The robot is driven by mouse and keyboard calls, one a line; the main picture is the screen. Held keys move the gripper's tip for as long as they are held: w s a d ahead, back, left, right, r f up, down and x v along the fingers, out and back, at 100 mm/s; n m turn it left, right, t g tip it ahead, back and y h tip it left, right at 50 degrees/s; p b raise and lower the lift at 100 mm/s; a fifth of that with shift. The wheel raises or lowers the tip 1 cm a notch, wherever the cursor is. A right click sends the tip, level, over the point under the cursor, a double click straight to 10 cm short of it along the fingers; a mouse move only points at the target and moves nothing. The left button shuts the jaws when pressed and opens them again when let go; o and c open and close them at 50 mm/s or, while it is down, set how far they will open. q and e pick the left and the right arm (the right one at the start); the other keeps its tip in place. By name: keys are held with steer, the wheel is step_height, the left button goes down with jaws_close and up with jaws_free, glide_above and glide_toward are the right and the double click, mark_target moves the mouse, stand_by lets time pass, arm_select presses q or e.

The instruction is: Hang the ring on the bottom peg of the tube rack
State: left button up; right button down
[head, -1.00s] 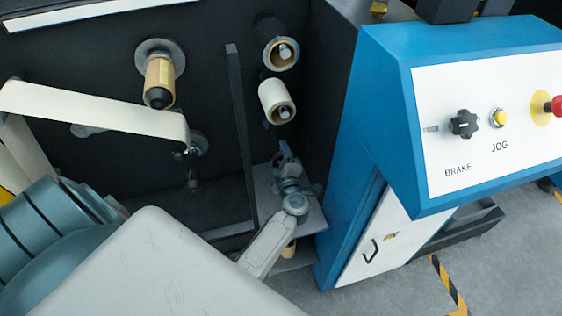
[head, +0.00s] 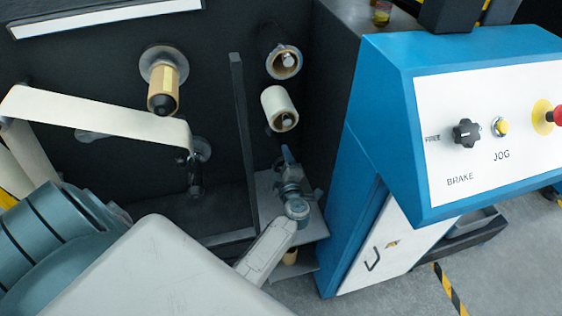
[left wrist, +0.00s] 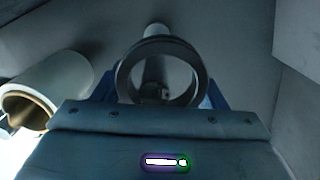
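In the left wrist view a dark grey ring (left wrist: 121,78) sits between the blue fingers of my left gripper (left wrist: 160,92), which are closed on its two sides. A pale peg (left wrist: 156,31) shows beyond the ring's upper edge; I cannot tell whether it enters the ring. In the head view my left gripper (head: 288,162) is just below the lower white tube (head: 279,108) of the rack, close to the dark panel. The ring cannot be made out there, and the bottom peg is hidden behind the gripper. My right gripper is out of view.
Another tube (head: 284,62) hangs above. In the left wrist view a white tube (left wrist: 55,85) with a brown core is close on the left. A dark upright bar (head: 243,150) stands left of the gripper, and the blue control cabinet (head: 385,140) stands right.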

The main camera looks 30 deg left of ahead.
arm_select(q)
steer(key=o, duration=0.4)
steer(key=shift+o, duration=0.2)
steer(key=shift+s+d, duration=0.3)
steer(key=p+v, duration=0.1)
steer(key=v, duration=0.9)
steer(key=shift+p, duration=0.3)
